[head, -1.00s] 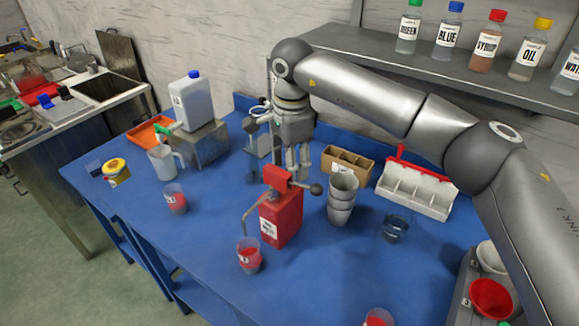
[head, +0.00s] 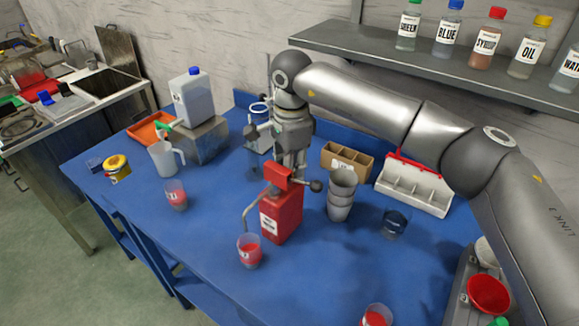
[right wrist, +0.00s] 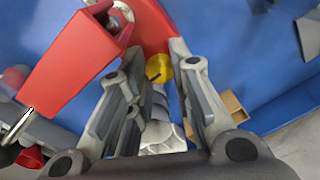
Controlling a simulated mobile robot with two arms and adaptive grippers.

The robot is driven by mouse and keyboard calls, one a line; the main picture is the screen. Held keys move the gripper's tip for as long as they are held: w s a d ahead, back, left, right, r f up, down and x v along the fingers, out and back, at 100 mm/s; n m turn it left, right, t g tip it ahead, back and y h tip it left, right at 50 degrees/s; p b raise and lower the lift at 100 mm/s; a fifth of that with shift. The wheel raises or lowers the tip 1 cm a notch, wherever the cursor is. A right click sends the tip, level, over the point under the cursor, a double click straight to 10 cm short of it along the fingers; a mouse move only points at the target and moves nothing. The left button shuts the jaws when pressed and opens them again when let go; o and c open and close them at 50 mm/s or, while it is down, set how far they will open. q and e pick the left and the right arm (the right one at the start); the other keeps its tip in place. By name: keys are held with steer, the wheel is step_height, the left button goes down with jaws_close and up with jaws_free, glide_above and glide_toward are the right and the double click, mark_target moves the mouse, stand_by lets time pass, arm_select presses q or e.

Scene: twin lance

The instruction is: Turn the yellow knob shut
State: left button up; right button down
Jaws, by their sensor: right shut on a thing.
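The red canister (head: 282,218) stands on the blue table with a white label, a bent metal spout on its left and a grey ball-ended lever on its right. My right gripper (head: 288,165) reaches down just behind its red top. In the right wrist view the yellow knob (right wrist: 159,68) shows between the fingertips of my right gripper (right wrist: 158,60), beside the red body (right wrist: 147,25). The gripper is shut on the knob. The knob is hidden in the head view behind the canister's top. My left gripper is not in view.
Cups with red contents stand at the spout (head: 249,251) and farther left (head: 176,195). Stacked grey cups (head: 341,195) and a dark-filled clear cup (head: 395,222) are right of the canister. A brown box (head: 347,161) and white divided bin (head: 414,184) stand behind.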

steer(key=shift+m+b, duration=0.4)
steer(key=shift+m, duration=0.2)
steer(key=shift+f+m+b, duration=0.1)
steer(key=shift+m+b, duration=0.35)
steer(key=shift+m, duration=0.35)
steer(key=m+b, duration=0.2)
steer(key=m, duration=0.3)
steer(key=m+b, duration=0.1)
steer(key=m, duration=0.4)
steer(key=shift+a+m+h, duration=0.1)
steer(key=shift+m+h, duration=0.2)
steer(key=shift+m, duration=0.1)
steer(key=shift+m+b, duration=0.6)
steer(key=shift+m, duration=1.6)
